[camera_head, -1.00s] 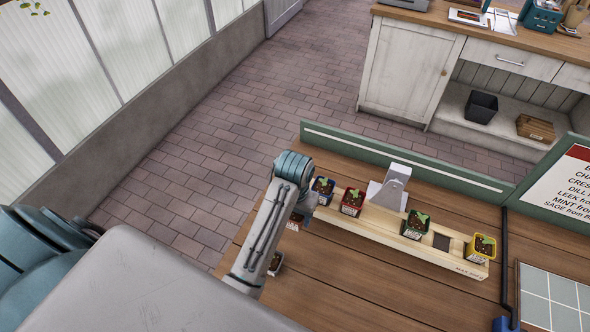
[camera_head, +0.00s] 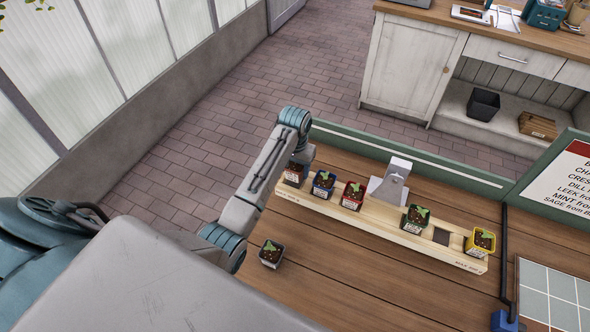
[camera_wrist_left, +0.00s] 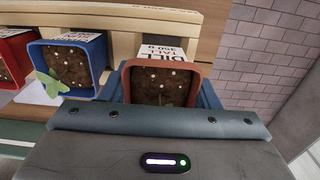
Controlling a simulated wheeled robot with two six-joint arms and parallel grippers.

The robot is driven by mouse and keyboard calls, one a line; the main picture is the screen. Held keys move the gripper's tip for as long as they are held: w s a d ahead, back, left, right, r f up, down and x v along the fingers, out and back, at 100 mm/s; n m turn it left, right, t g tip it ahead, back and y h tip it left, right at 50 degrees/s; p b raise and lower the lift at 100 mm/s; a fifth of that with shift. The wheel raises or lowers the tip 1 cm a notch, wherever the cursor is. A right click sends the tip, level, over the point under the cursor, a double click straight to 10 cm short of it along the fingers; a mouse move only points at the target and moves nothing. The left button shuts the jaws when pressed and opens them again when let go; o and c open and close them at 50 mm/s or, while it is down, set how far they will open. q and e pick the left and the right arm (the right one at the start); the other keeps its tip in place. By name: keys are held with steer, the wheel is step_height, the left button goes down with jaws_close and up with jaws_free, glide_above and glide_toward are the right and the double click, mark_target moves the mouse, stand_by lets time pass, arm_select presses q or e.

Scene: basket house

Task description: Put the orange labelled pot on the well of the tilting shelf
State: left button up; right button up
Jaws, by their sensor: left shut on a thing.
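The orange-brown pot (camera_wrist_left: 160,85) shows in the left wrist view, with dark speckled soil and a white label reading "DILL TALL". My left gripper (camera_wrist_left: 160,108) is shut on it. In the head view the pot (camera_head: 293,175) is at the left end of the pale wooden tilting shelf (camera_head: 370,222), left of the blue pot (camera_head: 322,185), partly hidden by my wrist. I cannot tell whether it hangs above the well there or rests in it. A dark square well (camera_head: 442,236) near the shelf's right end is empty. My right gripper is out of view.
The shelf also holds a red pot (camera_head: 352,196), a dark green pot (camera_head: 416,218) and a yellow pot (camera_head: 481,242), with a grey bracket (camera_head: 391,182) behind. A dark pot (camera_head: 271,254) stands on the table in front. The front tabletop (camera_head: 360,280) is mostly clear.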

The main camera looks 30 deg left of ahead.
arm_select(q)
step_height(320, 180, down, 2)
steer(key=shift+p, duration=0.35)
steer(key=shift+a+f, duration=0.1)
steer(key=shift+f, duration=0.05)
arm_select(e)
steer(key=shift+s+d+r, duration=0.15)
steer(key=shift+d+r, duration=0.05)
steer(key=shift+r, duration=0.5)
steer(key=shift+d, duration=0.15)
arm_select(q)
steer(key=o, duration=1.2)
steer(key=shift+f, duration=0.1)
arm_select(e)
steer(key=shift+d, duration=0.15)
